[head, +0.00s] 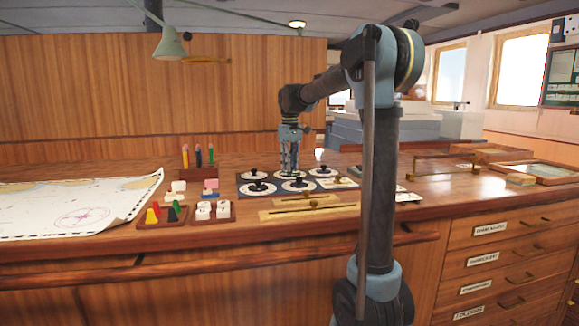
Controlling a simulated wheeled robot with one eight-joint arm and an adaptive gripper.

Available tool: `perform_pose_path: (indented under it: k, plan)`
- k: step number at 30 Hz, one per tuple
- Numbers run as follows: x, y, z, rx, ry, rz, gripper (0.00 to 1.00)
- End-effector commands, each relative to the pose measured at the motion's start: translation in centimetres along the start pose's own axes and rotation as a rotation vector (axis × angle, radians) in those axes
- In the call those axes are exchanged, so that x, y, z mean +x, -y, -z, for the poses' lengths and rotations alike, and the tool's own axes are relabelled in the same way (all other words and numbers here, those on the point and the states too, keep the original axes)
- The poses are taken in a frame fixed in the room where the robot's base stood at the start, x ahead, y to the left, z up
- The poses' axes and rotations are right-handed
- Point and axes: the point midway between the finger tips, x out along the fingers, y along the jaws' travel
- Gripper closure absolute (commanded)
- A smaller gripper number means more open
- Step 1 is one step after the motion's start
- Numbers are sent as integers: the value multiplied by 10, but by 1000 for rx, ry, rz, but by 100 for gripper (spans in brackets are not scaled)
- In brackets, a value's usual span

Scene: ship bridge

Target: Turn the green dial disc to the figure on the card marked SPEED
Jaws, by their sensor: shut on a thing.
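Several white dial discs with black knobs sit on a dark board (241,181) on the wooden counter. They include a back left dial (253,174), a front left dial (257,189), a front middle dial (296,188) and a back right dial (324,172). My gripper (290,172) points straight down at the back middle dial, its fingers shut on what looks like that dial's knob. The fingers hide most of this dial. Green colouring and figures on the discs are too small to make out. A white card (408,197) lies at right; its writing cannot be read.
Brass-coloured slider bars (318,209) lie in front of the board. Left are small trays with coloured pieces (162,214) and white blocks (212,211), a pen rack (198,163) and a chart (75,205). Wood-framed items (545,172) stand at right.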

Motion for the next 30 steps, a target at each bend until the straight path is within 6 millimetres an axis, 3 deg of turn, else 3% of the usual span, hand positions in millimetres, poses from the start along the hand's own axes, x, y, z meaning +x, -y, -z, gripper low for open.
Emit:
perform_pose_path:
  k: [14,15,18,30]
  plan:
    - [0,-2,0,-89,0,-3,100]
    - [0,-2,0,-88,-1,-3,80]
    - [0,-1,0,-88,0,-2,60]
    - [-4,-1,0,-88,0,-1,60]
